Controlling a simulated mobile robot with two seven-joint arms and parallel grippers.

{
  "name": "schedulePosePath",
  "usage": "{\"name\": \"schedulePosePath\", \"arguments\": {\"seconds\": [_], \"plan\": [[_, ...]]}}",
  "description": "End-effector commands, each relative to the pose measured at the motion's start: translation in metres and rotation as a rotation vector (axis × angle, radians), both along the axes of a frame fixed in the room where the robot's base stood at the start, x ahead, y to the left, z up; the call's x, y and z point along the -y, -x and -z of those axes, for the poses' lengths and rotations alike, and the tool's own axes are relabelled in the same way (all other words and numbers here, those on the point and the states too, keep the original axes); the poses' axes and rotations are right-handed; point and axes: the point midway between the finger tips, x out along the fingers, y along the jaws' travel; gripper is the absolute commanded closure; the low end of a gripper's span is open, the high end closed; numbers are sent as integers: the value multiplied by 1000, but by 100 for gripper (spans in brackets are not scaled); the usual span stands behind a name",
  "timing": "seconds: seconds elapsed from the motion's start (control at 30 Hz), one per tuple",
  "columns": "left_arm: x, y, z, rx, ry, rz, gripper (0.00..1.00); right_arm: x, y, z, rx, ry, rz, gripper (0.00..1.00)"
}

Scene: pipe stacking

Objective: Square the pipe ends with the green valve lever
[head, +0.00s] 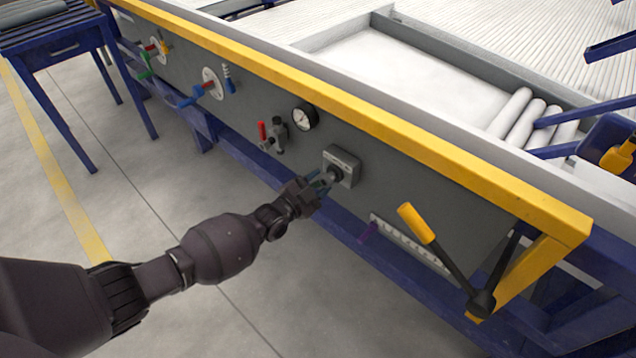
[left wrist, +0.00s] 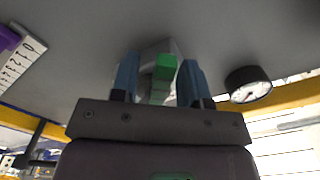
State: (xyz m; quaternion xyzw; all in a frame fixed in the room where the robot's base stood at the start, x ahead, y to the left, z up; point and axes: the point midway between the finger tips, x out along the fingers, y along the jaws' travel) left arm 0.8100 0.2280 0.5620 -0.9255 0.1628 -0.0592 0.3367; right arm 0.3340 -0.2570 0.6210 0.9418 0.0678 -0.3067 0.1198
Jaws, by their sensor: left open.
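In the left wrist view my left gripper (left wrist: 158,85) is open. A green-ended lever (left wrist: 165,68) stands between its two blue fingers, with a grey mount behind it. I cannot tell whether a finger touches it. In the head view the fingers hide most of this lever. Another green handle (head: 146,75) sits at the panel's far left, beside a red one. Several white pipes (head: 527,117) lie in the bed at the right.
A pressure gauge (head: 304,117) and a red-handled valve (head: 273,135) are left of the box. A white scale (head: 410,243) with a purple pointer (head: 367,232) is below right. A yellow-gripped lever (head: 418,224) juts out at the right. A yellow rail (head: 400,146) runs above the panel.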

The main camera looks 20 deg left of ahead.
Motion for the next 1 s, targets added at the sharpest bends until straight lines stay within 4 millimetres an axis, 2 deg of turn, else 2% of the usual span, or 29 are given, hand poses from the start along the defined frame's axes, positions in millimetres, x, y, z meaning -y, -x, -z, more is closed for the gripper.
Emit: {"name": "schedulePosePath", "arguments": {"seconds": [0.07,0.3,0.37,0.77,1.0], "plan": [[0,0,0,0,0,0,58,0,0,0,-1,0,0,57],[0,0,0,0,0,0,94,1,1,1,-3,1,0,57],[0,0,0,0,-1,0,100,1,1,1,-4,2,0,57],[1,1,1,-7,19,0,100,2,2,2,-7,5,-5,57],[5,3,5,-47,125,0,100,2,2,3,-7,3,-5,57]]}}
